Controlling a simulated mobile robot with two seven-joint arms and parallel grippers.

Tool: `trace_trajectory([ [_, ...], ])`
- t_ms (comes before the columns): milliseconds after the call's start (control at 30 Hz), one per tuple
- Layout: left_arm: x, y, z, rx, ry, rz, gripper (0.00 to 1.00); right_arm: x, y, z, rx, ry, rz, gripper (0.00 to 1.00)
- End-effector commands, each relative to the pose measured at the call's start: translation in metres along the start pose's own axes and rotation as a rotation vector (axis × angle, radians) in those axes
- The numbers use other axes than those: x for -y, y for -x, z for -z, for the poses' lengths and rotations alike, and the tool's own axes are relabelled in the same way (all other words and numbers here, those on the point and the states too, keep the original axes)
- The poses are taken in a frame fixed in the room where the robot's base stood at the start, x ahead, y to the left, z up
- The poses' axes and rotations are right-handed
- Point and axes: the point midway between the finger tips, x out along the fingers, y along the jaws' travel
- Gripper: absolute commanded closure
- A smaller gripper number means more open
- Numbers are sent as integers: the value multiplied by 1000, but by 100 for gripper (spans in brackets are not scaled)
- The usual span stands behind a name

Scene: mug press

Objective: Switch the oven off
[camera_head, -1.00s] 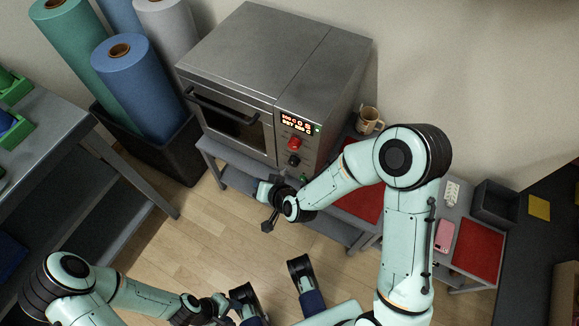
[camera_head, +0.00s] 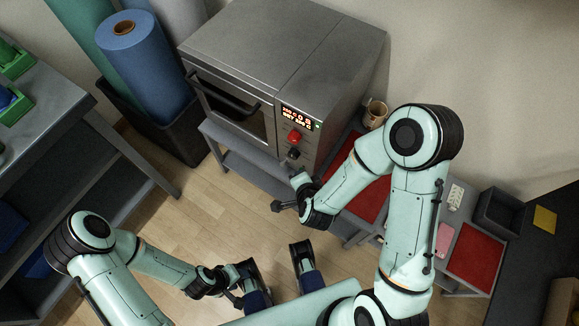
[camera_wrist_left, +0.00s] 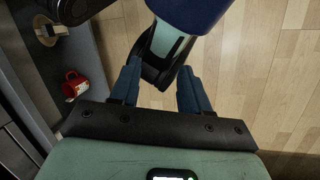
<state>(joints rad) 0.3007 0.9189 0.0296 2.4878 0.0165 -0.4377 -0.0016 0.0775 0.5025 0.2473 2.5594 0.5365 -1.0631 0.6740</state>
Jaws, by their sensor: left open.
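The grey steel oven (camera_head: 262,60) stands on a bench at the back, door shut. Its display (camera_head: 300,118) is lit with orange-red characters. Below it are a red round control (camera_head: 294,137) and a black one (camera_head: 292,154). The panel's lower end is partly hidden by my right gripper (camera_head: 287,193), which is just below and in front of it. I cannot make out its jaws or any contact. My left gripper (camera_head: 242,286) is low at the front, far from the oven. In the left wrist view its blue fingers (camera_wrist_left: 157,92) are apart with nothing gripped.
A tan mug (camera_head: 375,113) stands right of the oven. Red mats (camera_head: 476,256), a pink item (camera_head: 443,238) and a dark bin (camera_head: 497,211) are further right. Large rolls (camera_head: 150,65) stand left. A red mug (camera_wrist_left: 73,86) shows in the left wrist view.

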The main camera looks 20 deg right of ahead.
Motion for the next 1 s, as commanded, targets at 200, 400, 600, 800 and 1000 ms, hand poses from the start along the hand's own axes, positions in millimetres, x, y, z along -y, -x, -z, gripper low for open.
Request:
trace_trajectory([
  [200,6,-17,22,-57,6,2,54,-2,-15,0,-2,-1,1,100],
  [400,13,-32,53,-139,12,5,54,-2,-45,0,-1,-2,-2,100],
  [600,18,-40,71,-187,16,8,54,-2,-88,0,-1,-1,-1,100],
  [800,21,-46,87,-228,19,10,54,-1,-116,-16,3,2,0,100],
  [1000,23,-48,96,-253,21,12,54,0,-127,-27,1,3,2,100],
])
